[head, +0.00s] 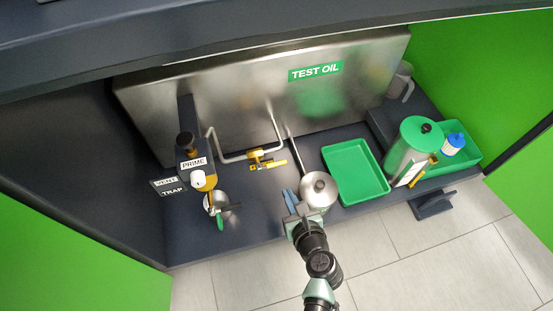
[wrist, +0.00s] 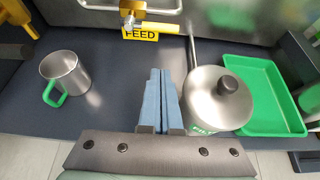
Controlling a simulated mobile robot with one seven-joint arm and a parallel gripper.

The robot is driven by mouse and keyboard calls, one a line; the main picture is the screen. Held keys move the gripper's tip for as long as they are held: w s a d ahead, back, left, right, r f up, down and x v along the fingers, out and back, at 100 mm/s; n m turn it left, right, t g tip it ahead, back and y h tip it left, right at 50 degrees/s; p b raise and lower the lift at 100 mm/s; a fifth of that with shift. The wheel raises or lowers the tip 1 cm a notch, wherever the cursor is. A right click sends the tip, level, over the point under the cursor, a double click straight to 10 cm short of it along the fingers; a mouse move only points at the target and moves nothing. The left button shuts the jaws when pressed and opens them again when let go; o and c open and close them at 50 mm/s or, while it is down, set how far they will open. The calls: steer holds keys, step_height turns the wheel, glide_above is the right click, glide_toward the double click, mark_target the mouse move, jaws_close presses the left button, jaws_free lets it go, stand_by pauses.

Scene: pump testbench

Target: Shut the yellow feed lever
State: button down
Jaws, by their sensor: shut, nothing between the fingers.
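The yellow feed lever (head: 273,164) is on a brass valve on the pipe in front of the steel tank. In the wrist view the lever (wrist: 157,27) sits at the top, its arm pointing right above the yellow FEED label (wrist: 139,34). My gripper (head: 290,194) is shut and empty, in front of the lever and apart from it. In the wrist view its blue fingers (wrist: 160,72) lie together, pointing toward the valve, with a gap of dark bench between tips and lever.
A lidded steel canister (wrist: 218,98) stands close to the right of my fingers. A green tray (head: 355,172) lies further right. A steel mug (wrist: 65,72) with a green handle stands left. The PRIME post (head: 190,150) rises at the left. Bench between mug and fingers is clear.

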mark_target(272, 165)
stand_by(0.3)
steer(key=b+x, duration=0.7)
steer(key=x, duration=0.3)
steer(key=shift+w+f, duration=0.1)
steer(key=shift+f, duration=0.15)
steer(key=shift+s+d+r, duration=0.1)
steer(key=shift+s+r, duration=0.15)
steer(key=shift+r, duration=0.9)
steer(key=shift+s+r, duration=0.2)
steer(key=shift+r, duration=0.95)
